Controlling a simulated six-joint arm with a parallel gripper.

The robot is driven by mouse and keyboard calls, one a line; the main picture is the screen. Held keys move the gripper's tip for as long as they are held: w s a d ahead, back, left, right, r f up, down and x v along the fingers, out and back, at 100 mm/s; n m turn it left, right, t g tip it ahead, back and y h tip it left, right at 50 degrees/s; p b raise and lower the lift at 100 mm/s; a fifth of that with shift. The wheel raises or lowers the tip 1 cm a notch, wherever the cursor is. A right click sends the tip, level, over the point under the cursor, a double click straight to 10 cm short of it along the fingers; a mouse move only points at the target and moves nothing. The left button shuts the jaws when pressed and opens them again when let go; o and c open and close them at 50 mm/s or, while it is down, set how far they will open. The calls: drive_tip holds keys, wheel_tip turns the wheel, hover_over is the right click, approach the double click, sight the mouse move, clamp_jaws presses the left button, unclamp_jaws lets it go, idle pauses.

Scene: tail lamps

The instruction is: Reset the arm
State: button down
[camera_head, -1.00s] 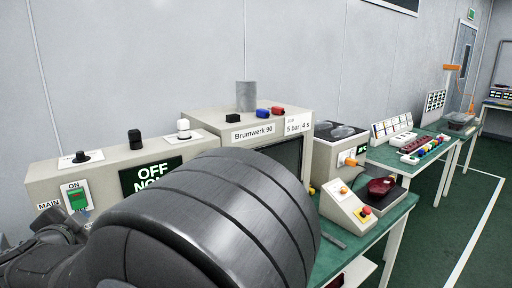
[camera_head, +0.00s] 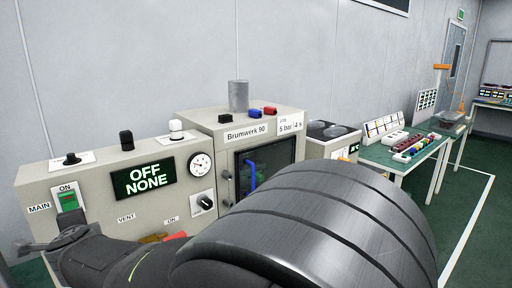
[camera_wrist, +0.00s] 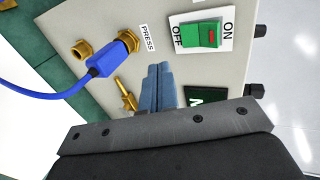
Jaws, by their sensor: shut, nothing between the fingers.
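My gripper (camera_wrist: 158,72) is shut and empty in the wrist view, its blue-grey fingers together in front of the beige control panel (camera_wrist: 95,20). The green ON/OFF switch (camera_wrist: 201,35) is up and to the right of the fingertips; it also shows in the head view (camera_head: 69,200). A blue hose (camera_wrist: 35,94) ends at a brass fitting (camera_wrist: 129,40) beside the PRESS label. In the head view my large dark arm link fills the lower middle and right. I cannot tell whether the fingers touch the panel.
The Brumwerk 90 machine (camera_head: 246,123) has a dark glass door with a blue handle (camera_head: 250,174). A green table (camera_head: 374,157) with coloured parts stands at the right. Green floor (camera_head: 454,190) is open at the far right.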

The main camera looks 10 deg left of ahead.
drive_tip(key=s+d, duration=0.5)
drive_tip(key=w+a, duration=0.7)
idle(0.6)
